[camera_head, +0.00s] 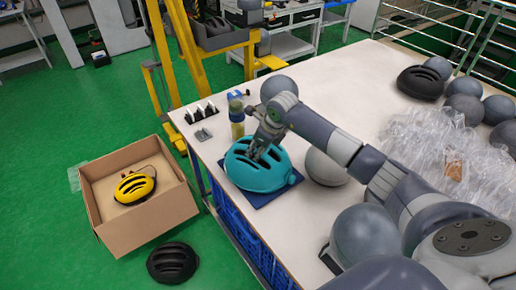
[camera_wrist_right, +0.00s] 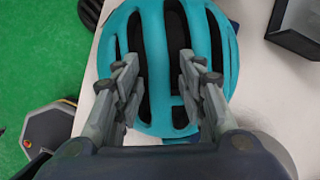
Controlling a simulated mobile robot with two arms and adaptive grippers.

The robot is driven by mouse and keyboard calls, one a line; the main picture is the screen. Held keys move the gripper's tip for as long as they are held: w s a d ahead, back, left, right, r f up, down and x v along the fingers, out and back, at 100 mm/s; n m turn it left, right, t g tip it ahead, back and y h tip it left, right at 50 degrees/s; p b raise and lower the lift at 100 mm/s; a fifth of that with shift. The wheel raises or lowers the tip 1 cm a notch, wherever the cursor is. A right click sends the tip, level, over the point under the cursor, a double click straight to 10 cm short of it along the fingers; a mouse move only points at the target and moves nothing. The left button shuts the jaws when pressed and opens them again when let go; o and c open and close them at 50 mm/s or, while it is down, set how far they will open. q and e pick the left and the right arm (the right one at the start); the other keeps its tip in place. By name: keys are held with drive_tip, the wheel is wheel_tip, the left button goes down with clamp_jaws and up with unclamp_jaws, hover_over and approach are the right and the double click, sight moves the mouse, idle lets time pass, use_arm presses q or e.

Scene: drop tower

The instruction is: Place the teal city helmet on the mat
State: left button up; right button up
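The teal helmet (camera_head: 262,173) sits on the dark blue mat (camera_head: 289,190) at the front left part of the white table, covering most of it. My right gripper (camera_head: 257,152) reaches down to the helmet's top from the right. In the right wrist view the helmet (camera_wrist_right: 155,30) fills the upper middle, and the fingers of my right gripper (camera_wrist_right: 156,75) are spread apart over its ribs and vents. No rib appears pinched between them. How deep the fingertips sit is hard to tell. My left gripper is not in view.
Grey headforms (camera_head: 325,167), clear plastic bags (camera_head: 430,150) and a black helmet (camera_head: 420,83) occupy the table. A cardboard box (camera_head: 150,222) with a yellow helmet (camera_head: 134,187) and another black helmet (camera_head: 172,263) are on the floor.

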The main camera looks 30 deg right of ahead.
drive_tip(key=b+v, duration=0.2)
drive_tip(key=v, duration=1)
idle(0.3)
